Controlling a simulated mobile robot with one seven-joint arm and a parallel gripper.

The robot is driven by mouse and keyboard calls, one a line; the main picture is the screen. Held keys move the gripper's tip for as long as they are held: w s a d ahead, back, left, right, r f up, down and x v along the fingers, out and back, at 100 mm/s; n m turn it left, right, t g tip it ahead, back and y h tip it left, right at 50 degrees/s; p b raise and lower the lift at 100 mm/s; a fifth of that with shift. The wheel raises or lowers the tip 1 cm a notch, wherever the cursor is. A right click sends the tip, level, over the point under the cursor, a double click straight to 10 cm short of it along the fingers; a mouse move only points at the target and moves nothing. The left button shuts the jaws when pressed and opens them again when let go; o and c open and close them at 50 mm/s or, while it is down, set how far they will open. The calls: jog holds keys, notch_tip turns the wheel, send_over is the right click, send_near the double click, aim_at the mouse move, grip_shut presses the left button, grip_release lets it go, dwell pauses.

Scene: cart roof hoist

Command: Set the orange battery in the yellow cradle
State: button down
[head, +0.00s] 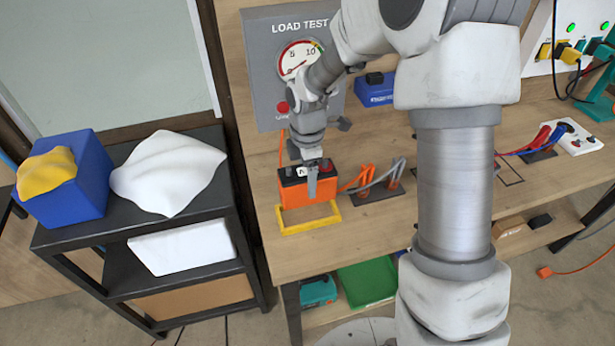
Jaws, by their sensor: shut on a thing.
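The orange battery (300,196) has a black top and sits upright at the left part of the workbench. My gripper (312,178) comes down on it from above and is shut on it. The yellow cradle (308,224) is a flat frame on the bench. The battery is over or just behind the cradle's back part. The cradle's front and side bars show, and its back is hidden by the battery. I cannot tell whether the battery's underside touches the cradle or the bench.
A grey load tester (268,60) with a dial stands behind. Orange and grey clamps (378,182) stand close right of the battery. A blue box (376,92) is farther back. A black cart (110,238) with cloths is at left. Bare bench (340,245) lies in front of the cradle.

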jog(key=shift+r, duration=0.15)
jog(key=shift+w+f+b, duration=0.1)
jog(key=shift+f+b, duration=1.4)
jog(key=shift+f, duration=0.95)
jog(key=shift+f+b, duration=1.05)
jog(key=shift+f, duration=0.8)
dwell(0.6)
jog(key=shift+c, duration=0.5)
grip_release()
jog(key=shift+o, duration=0.5)
jog(key=shift+f, duration=0.1)
notch_tip(320, 180, up, 18)
jog(key=shift+f+p, duration=0.15)
jog(key=shift+p, duration=0.5)
